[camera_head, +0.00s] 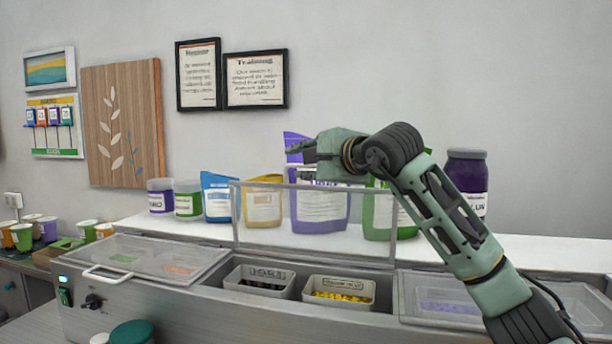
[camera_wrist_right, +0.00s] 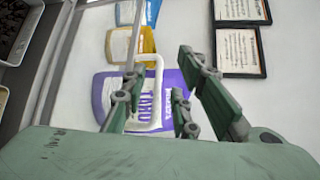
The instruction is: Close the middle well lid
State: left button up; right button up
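The middle well lid (camera_head: 270,215) is a clear panel standing raised, near upright, at the back of the middle well. Its white handle (camera_wrist_right: 158,70) shows in the right wrist view, between the fingers of my right gripper (camera_wrist_right: 154,98). The fingers are apart on either side of the handle; I see no firm grip on it. In the head view my right gripper (camera_head: 304,150) is at the lid's top edge, its arm reaching in from the right. The middle well is open, with a bin of dark pieces (camera_head: 262,283) and a bin of yellow pieces (camera_head: 340,294). My left gripper is out of view.
The left lid (camera_head: 150,258) and right lid (camera_head: 450,308) lie closed beside the well. Pouches, including a purple one (camera_head: 318,213), and a dark jar (camera_head: 467,175) stand behind the raised lid. Cups (camera_head: 22,236) stand at the far left.

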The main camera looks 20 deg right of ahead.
notch_tip(320, 180, up, 7)
jog(key=shift+r, duration=0.15)
dwell(0.5)
